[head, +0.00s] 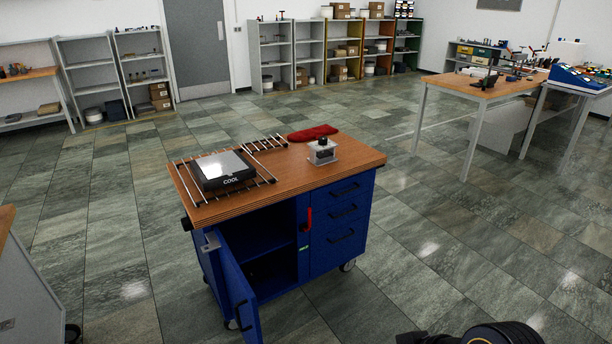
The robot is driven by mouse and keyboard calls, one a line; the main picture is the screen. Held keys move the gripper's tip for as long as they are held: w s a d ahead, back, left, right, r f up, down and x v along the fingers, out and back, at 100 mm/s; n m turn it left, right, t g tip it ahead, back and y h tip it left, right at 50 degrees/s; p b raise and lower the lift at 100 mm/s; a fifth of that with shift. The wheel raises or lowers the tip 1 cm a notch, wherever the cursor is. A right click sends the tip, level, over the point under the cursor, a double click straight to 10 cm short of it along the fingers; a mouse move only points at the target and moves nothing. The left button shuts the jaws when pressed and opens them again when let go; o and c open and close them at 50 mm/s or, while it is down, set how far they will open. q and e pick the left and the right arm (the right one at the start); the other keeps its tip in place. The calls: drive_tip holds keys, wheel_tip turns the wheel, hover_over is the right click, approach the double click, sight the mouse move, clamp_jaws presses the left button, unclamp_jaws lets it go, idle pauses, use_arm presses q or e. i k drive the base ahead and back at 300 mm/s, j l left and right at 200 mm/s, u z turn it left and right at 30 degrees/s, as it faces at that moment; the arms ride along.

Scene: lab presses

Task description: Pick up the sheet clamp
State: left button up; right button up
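A small silvery metal block with a black knob on top (322,151) stands on the wooden top of a blue cart (285,180). It is the only clamp-like thing on the cart, but I cannot tell for sure that it is the sheet clamp. A black rounded part of my own arm shows at the bottom right edge, well away from the cart. Neither of my grippers shows its fingers.
A wire rack (189,181) holds a dark box marked COOL (222,170). The cart's lower left door (236,287) hangs open. Workbenches (480,92) stand at right, shelves along the back. The floor around is free.

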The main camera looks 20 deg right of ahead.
sight(319, 156)
drive_tip(key=i+l, duration=0.3)
drive_tip(key=i+l+u, duration=0.15)
drive_tip(key=i+l, duration=0.15)
drive_tip(key=l, duration=0.2)
drive_tip(key=i+l, duration=0.25)
drive_tip(key=l, duration=0.15)
drive_tip(key=i+l+u, duration=0.1)
drive_tip(key=i+l, duration=0.15)
drive_tip(key=l, duration=0.2)
drive_tip(key=i+l, duration=0.25)
drive_tip(key=l, duration=0.2)
drive_tip(key=i+l+u, duration=0.15)
drive_tip(key=l, duration=0.3)
drive_tip(key=i+l, duration=0.35)
drive_tip(key=l, duration=0.15)
drive_tip(key=i+l+u, duration=0.1)
drive_tip(key=l, duration=0.35)
drive_tip(key=i, duration=0.1)
